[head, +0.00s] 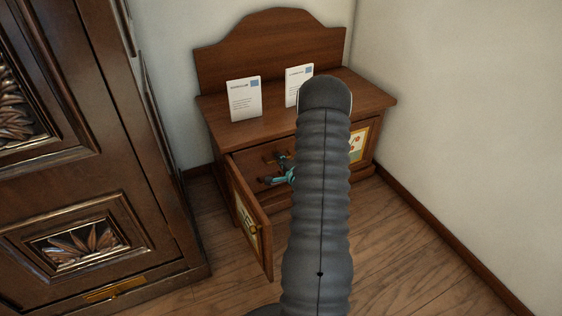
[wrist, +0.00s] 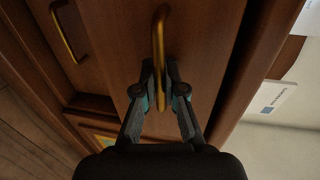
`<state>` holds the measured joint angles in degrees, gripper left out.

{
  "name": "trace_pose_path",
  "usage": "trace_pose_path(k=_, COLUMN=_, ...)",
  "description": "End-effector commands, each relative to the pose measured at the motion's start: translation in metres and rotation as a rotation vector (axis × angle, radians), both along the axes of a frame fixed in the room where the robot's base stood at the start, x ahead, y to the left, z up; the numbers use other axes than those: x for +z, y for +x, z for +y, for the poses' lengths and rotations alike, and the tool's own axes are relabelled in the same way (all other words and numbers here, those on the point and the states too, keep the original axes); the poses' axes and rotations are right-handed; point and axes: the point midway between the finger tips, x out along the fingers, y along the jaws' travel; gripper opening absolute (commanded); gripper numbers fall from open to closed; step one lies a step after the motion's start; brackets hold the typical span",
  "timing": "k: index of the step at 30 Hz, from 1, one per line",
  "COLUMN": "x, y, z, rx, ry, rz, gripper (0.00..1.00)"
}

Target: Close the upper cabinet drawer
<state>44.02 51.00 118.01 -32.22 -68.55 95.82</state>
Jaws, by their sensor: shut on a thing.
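The wooden cabinet (head: 370,97) stands against the wall in the head view. Its upper drawer front (wrist: 205,55) fills the middle of the wrist view and seems to stand out from the front beside it; how far cannot be told. The drawer's brass handle (wrist: 160,40) lies between the fingertips of my gripper (wrist: 161,88), which is shut on it. In the head view my gripper (head: 285,168) shows small at the cabinet front, and my arm hides much of that front. A second brass handle (wrist: 70,35) is on the lower front to the left in the wrist view.
A cabinet door (head: 248,215) with a painted panel hangs open at the left. Another painted panel (head: 358,145) is on the right. Two white cards (head: 244,99) (head: 296,82) stand on top. A dark armoire (head: 85,170) is at left. Floor (head: 410,250) is clear at right.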

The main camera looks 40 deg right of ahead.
Motion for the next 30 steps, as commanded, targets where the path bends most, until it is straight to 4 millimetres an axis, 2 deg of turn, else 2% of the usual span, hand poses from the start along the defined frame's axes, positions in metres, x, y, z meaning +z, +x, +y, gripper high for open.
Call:
trace_pose_path(k=9, x=-0.002, y=0.05, z=-0.012, rx=0.002, ry=-0.003, rz=-0.001, gripper=0.0)
trace_pose_path(k=15, x=-0.002, y=0.073, z=-0.018, rx=0.0, ry=-0.001, rz=0.0, gripper=0.0)
trace_pose_path(k=28, x=0.0, y=0.081, z=-0.02, rx=-0.002, ry=-0.001, rz=-0.002, gripper=0.0)
trace_pose_path(k=30, x=0.001, y=0.081, z=-0.02, rx=-0.002, ry=-0.001, rz=-0.002, gripper=0.21)
